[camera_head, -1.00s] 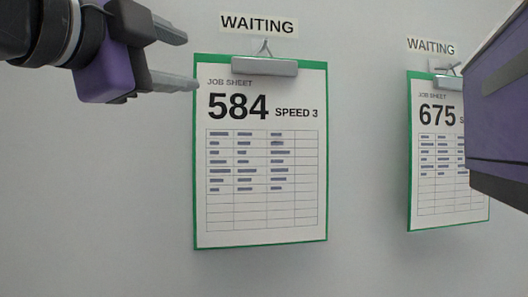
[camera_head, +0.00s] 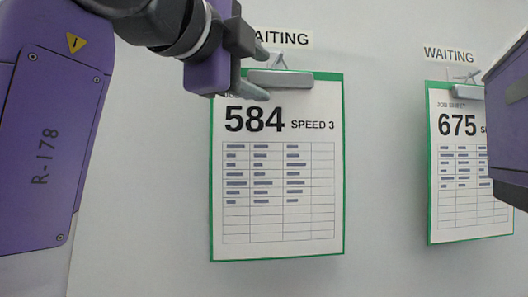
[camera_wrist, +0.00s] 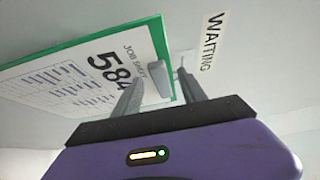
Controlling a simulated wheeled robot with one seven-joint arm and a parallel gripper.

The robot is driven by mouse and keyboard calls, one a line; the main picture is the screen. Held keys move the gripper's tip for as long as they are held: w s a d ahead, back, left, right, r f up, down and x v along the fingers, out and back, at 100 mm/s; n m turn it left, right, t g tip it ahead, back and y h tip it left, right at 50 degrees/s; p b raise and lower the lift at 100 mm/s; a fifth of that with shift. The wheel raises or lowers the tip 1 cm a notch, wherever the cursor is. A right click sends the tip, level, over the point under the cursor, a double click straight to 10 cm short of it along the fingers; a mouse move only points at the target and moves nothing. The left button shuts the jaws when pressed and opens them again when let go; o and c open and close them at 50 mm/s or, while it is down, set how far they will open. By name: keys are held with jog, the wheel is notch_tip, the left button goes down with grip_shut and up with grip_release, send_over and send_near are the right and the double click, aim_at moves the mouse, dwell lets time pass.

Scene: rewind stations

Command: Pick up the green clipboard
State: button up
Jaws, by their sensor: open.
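A green clipboard (camera_head: 278,175) with a white job sheet marked 584, SPEED 3, hangs on the wall under a WAITING label. Its grey metal clip (camera_head: 288,79) is at the top. My gripper (camera_head: 263,74) is open at the clip's left end, one finger above and one below, covering part of the sheet's top left. In the wrist view the clip (camera_wrist: 158,77) shows between the fingertips, with the clipboard (camera_wrist: 90,75) beyond. I cannot tell whether the fingers touch it. A second green clipboard (camera_head: 465,175), marked 675, hangs to the right.
A WAITING label (camera_head: 283,38) is just above the 584 clip, partly hidden by my gripper. Another WAITING label (camera_head: 448,55) is above the 675 clipboard. A purple part at the right edge covers some of that clipboard. Bare wall (camera_head: 385,160) separates the clipboards.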

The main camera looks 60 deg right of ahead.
jog(key=shift+d, duration=0.2)
grip_shut()
dwell(1.3)
